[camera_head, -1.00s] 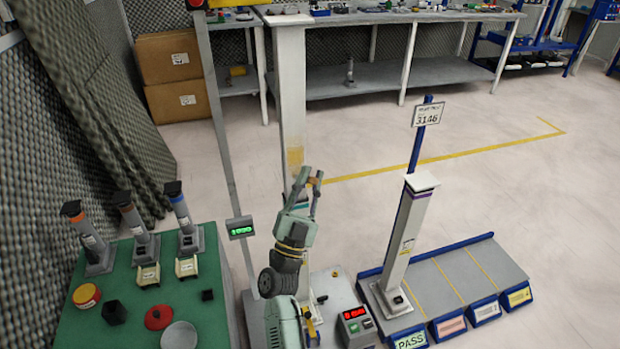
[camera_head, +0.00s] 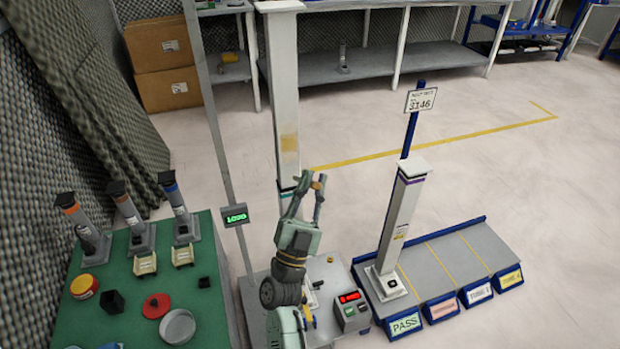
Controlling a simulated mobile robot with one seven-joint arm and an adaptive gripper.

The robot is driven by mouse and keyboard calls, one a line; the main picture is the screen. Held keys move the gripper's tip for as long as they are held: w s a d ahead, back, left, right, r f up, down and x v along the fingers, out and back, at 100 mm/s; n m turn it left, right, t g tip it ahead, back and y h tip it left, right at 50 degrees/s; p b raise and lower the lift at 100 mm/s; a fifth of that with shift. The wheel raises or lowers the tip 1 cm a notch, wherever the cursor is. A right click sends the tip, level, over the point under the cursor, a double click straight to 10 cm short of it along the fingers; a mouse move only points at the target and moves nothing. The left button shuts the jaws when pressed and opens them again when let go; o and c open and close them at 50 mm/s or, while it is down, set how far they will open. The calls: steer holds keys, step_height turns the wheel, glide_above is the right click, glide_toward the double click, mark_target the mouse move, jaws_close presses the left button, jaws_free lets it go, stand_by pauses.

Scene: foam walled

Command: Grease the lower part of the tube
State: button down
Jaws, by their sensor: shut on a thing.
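A tall white square tube (camera_head: 285,85) stands upright at the centre, behind my arm. A yellow-brown smear (camera_head: 289,143) marks its face around mid-height. Its lower part is largely hidden by my arm. My gripper (camera_head: 312,182) is in front of the tube's lower half, just right of its face and below the smear. Its fingers are shut on a small brownish thing (camera_head: 318,185), too small to identify. I cannot tell whether it touches the tube.
A thin post with a green display (camera_head: 235,216) stands left of the tube. A second white tube (camera_head: 403,220) stands on a grey rack (camera_head: 440,270) at right. A control box (camera_head: 350,310) is nearby.

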steer(key=s, duration=0.1)
steer(key=s+d, duration=0.1)
steer(key=s, duration=0.1)
stand_by(0.5)
steer(key=shift+w, duration=0.1)
stand_by(0.5)
